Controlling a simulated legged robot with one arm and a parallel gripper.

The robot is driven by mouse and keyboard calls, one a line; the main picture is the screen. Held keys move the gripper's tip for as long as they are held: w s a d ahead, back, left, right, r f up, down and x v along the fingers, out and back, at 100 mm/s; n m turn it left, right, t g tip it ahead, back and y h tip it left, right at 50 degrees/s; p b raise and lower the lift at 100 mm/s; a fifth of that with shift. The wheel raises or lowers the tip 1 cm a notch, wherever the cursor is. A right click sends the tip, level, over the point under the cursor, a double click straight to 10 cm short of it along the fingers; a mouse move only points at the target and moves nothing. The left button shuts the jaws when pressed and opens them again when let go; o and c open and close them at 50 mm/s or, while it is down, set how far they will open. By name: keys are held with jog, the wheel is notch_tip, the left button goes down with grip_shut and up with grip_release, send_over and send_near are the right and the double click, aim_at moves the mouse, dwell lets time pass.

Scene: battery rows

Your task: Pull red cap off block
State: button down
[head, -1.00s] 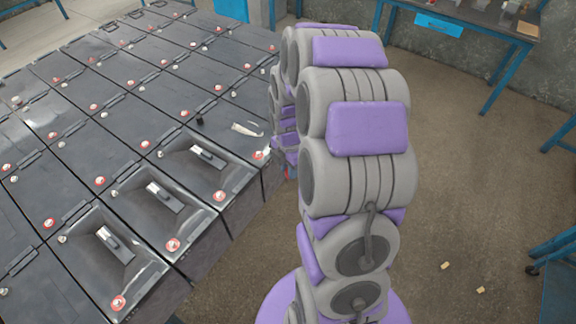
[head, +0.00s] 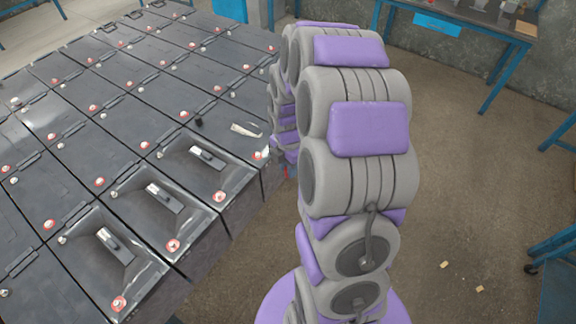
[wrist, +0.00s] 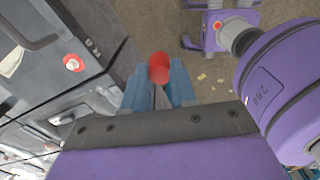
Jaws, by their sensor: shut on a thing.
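The red cap (wrist: 159,66) shows in the wrist view between the tips of my gripper's blue fingers. My gripper (wrist: 159,80) is shut on it. The cap is over the floor, to the right of the block's edge, and looks apart from the block. The battery block (wrist: 88,22) fills the left of the wrist view, with a bare pale terminal ringed in red on top. In the head view my arm hides most of my gripper. A small red spot shows at the arm's left side, beside the table of blocks, probably the cap.
Rows of dark battery blocks (head: 120,95) fill the left of the head view. A pale handle-like piece (head: 245,130) and a small black cap (head: 198,121) lie on them. A blue-framed workbench (head: 470,30) stands at the back right. The floor (head: 470,180) on the right is mostly open.

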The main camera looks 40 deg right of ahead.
jog(key=shift+r, duration=0.3)
jog(key=shift+r+p, duration=1.15)
jog(key=shift+r, duration=1.3)
